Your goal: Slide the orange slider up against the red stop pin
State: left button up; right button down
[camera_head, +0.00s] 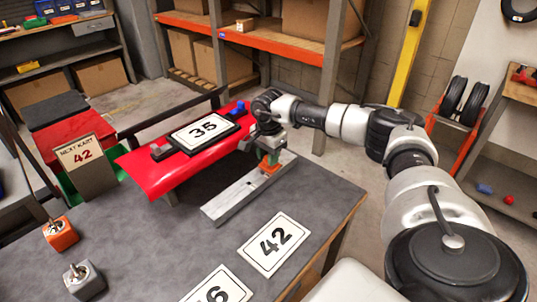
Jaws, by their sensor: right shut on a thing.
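The orange slider (267,169) sits on a long pale grey rail (229,204) on the dark table, toward the rail's far end. The gripper and wrist hide much of the slider and the far end of the rail. I cannot make out the red stop pin. My left gripper is not in view.
A red kart panel with a "35" plate (201,130) stands just behind the rail. Number plates, including "42" (273,244), lie on the table in front. An orange switch box (60,234) and a grey one (84,281) stand at left. The table's middle is clear.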

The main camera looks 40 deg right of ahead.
jog(key=c, duration=0.8)
grip_release()
notch_tip(320, 180, up, 11)
jog(key=shift+b, duration=0.35)
jog(key=shift+f, duration=0.1)
